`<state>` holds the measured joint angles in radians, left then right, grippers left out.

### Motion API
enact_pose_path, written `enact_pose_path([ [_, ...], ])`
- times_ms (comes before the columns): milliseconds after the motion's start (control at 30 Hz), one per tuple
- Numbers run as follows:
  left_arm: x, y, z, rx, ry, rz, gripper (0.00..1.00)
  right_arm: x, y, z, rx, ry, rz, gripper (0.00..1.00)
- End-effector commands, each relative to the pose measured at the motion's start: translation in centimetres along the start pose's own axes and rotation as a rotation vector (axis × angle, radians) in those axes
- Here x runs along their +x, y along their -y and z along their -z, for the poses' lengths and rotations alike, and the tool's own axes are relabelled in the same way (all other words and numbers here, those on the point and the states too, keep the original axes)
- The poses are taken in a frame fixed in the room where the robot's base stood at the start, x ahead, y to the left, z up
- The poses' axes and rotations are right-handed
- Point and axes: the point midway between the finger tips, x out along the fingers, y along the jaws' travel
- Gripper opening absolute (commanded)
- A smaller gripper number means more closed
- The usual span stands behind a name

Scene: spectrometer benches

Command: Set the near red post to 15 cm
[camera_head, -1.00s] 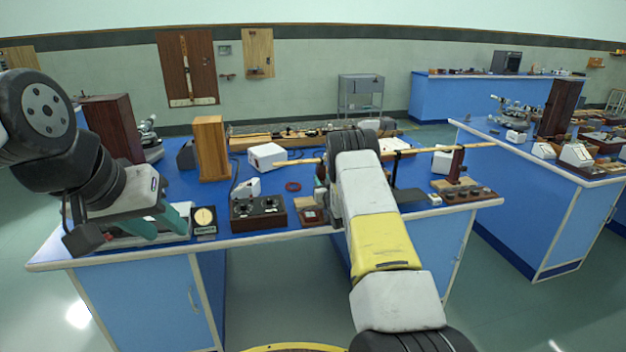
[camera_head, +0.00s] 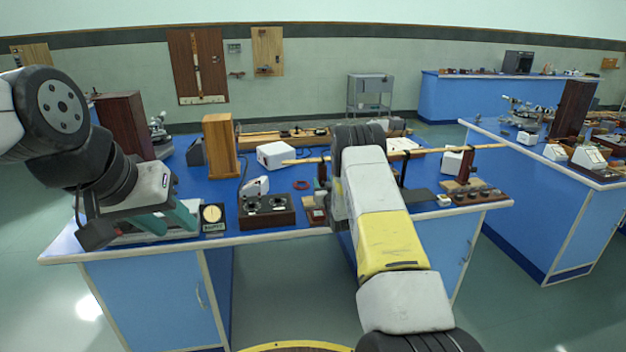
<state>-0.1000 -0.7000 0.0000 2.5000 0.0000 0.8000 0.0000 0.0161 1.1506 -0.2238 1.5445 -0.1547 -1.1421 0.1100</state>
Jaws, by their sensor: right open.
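A dark red post (camera_head: 322,172) stands on the near bench just left of my right forearm. A second dark red post (camera_head: 466,166) stands to the right on a wooden base. A long thin wooden rod (camera_head: 435,153) runs across at post height, passing behind my forearm. My right gripper (camera_head: 338,207) is mostly hidden by its own forearm, close to the left post; whether it touches the post cannot be seen. No scale reading is legible.
A black stand (camera_head: 402,172) rises right of my forearm. Another bench (camera_head: 540,205) is at right.

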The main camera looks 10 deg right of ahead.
Motion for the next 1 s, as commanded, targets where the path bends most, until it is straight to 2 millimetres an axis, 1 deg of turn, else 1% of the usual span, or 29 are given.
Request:
enact_pose_path([
  [33,0.0,0.0,0.0,0.000,0.000,0.000,0.36,-0.9,-0.1,0.0,0.001,0.003,-0.001,0.44],
  [200,0.0,0.0,0.0,0.000,0.000,0.000,0.36,-3.8,-0.1,0.0,0.001,0.002,-0.002,0.44],
  [333,0.0,0.0,0.0,0.000,0.000,0.000,0.36,-5.5,-0.1,0.0,0.000,0.002,-0.002,0.44],
  [500,0.0,0.0,0.0,0.000,0.000,0.000,0.36,-6.3,-0.1,0.0,0.000,0.001,-0.002,0.44],
  [767,0.0,0.0,0.0,0.000,0.000,0.000,0.36,-6.3,-0.1,0.1,0.000,0.001,-0.001,0.44],
  [867,0.0,0.0,0.0,0.000,0.000,0.000,0.36,-6.1,-0.1,1.2,0.003,0.011,-0.007,0.44],
  [967,0.0,0.0,0.0,0.000,0.000,0.000,0.36,-6.0,-0.3,3.7,0.011,0.047,-0.020,0.44],
  [1000,0.0,0.0,0.0,0.000,0.000,0.000,0.36,-6.0,-0.4,5.2,0.017,0.069,-0.028,0.44],
])
